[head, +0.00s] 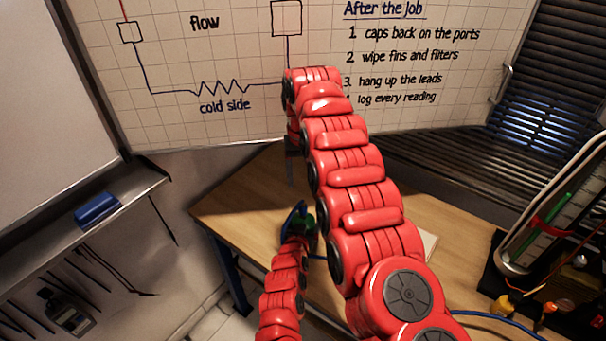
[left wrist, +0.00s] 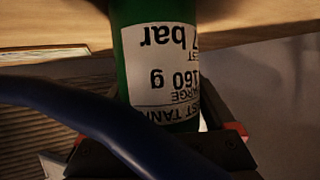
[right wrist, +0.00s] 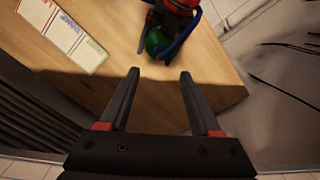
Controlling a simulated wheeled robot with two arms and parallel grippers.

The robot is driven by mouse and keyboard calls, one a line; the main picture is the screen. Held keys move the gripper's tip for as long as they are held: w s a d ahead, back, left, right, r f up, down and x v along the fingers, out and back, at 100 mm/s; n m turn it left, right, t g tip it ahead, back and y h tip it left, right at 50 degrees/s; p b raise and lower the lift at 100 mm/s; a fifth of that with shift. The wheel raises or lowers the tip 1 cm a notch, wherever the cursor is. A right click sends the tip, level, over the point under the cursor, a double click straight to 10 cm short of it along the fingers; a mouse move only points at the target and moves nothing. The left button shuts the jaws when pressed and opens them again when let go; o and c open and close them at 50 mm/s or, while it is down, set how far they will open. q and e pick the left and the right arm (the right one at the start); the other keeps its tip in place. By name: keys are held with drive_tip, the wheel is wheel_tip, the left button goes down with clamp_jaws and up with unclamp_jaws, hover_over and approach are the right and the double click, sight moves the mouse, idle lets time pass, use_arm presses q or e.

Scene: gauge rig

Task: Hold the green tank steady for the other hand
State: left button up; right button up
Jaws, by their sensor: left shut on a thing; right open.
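The green tank (left wrist: 185,25) stands between the jaws of my left gripper (left wrist: 160,130), which is shut on it. In the left wrist view its white label reads upside down. A dark blue hose (left wrist: 75,118) crosses in front of the tank there. In the head view a little of the tank (head: 309,224) shows beyond my left arm. My right gripper (right wrist: 157,76) is open and empty above the table. In the right wrist view the tank (right wrist: 154,43) lies beyond the right fingertips, apart from them, with the hose looped beside it.
The wooden table (head: 245,200) has bare room left of the tank. A card with coloured labels (right wrist: 65,35) lies on it. A gauge rig (head: 545,225) stands at the right. A whiteboard ledge with a blue eraser (head: 97,209) is at the left.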

sight(303, 201)
wheel_tip(303, 201, down, 12)
drive_tip(key=shift+r, duration=0.2)
clamp_jaws()
idle(0.8)
